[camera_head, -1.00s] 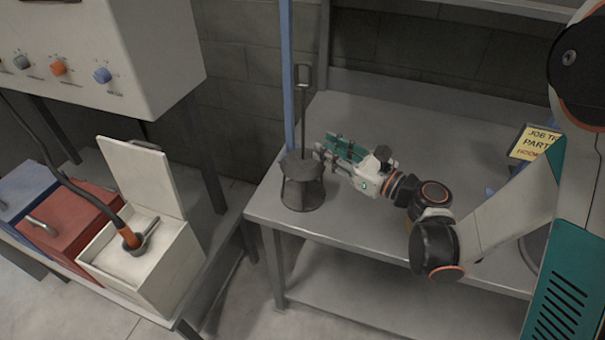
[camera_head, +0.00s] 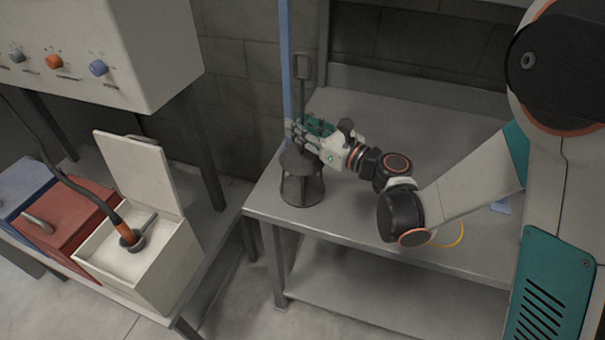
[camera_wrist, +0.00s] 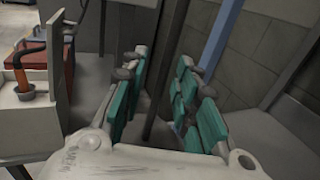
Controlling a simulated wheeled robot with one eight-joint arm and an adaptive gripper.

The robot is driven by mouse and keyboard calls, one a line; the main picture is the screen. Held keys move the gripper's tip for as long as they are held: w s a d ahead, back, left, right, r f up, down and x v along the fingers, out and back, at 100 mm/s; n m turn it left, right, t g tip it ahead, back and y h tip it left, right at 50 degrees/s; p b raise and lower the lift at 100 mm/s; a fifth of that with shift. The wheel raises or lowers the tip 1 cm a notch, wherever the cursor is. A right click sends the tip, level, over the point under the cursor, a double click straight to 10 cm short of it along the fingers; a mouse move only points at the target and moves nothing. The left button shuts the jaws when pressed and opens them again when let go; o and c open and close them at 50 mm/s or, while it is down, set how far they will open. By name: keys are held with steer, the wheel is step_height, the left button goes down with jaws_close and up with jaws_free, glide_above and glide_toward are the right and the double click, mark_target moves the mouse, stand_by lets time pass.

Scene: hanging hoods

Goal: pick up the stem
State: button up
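The stem (camera_head: 303,95) is a thin dark upright rod with a rectangular loop at its top. It rises from a dark conical hood (camera_head: 301,185) at the table's left front corner. My gripper (camera_head: 300,130) is just above the hood, at the height of the stem's lower part. In the wrist view my gripper (camera_wrist: 160,95) has its green-padded fingers apart, and the dark stem (camera_wrist: 163,65) stands upright between them. I see a gap beside the stem, and no clear grip on it. The stem's lower part is partly hidden by the fingers in the head view.
A blue post (camera_head: 287,60) stands close behind the stem. The grey table (camera_head: 400,105) is mostly clear to the right. At left, an open white box (camera_head: 150,250) holds an orange-handled tool (camera_head: 128,234), beside a red box (camera_head: 75,225) and a control panel (camera_head: 100,40).

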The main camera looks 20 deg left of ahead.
jaws_close()
